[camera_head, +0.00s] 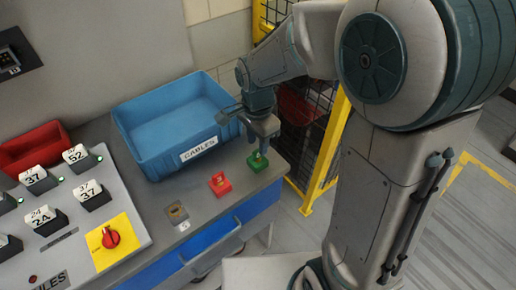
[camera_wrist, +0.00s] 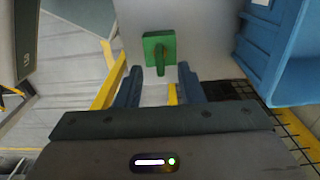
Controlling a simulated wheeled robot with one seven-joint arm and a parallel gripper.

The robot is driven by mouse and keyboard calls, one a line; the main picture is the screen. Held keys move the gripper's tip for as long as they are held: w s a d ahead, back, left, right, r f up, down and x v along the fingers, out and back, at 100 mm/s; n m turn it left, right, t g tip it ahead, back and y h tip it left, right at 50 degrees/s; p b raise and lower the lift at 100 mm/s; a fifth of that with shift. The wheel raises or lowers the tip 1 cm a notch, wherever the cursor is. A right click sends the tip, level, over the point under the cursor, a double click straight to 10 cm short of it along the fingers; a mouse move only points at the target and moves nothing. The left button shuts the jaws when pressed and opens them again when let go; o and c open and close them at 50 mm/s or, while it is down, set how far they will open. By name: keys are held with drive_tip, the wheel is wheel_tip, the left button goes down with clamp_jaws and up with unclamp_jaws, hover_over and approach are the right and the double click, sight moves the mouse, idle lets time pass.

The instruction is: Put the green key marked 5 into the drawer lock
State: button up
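The green key (camera_head: 257,163) sits on the right end of the grey bench, with a square green base and an upright grip; its number is not readable. In the wrist view the green key (camera_wrist: 159,47) is just ahead of my fingertips, its grip pointing toward the space between them. My gripper (camera_head: 263,138) is right above the key, with its fingers apart and empty; it also shows open in the wrist view (camera_wrist: 159,73). The drawer lock (camera_head: 177,211) is a brownish square plate with a small label below, left of the keys. The blue drawer (camera_head: 220,238) appears shut.
A red key (camera_head: 219,184) stands between the lock and the green key. A blue bin marked CABLES (camera_head: 158,157) is close behind, left of my gripper. A control panel (camera_head: 75,240) with a red rotary knob (camera_head: 110,238) lies left. A yellow-framed fence (camera_head: 325,155) stands right.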

drive_tip(key=shift+f, duration=2.25)
clamp_jaws()
drive_tip(key=shift+r, duration=0.25)
drive_tip(key=shift+r+p, duration=1.25)
drive_tip(key=shift+r, duration=0.25)
drive_tip(key=shift+r, duration=0.1)
drive_tip(key=shift+r+p, duration=1.35)
drive_tip(key=shift+r, duration=0.65)
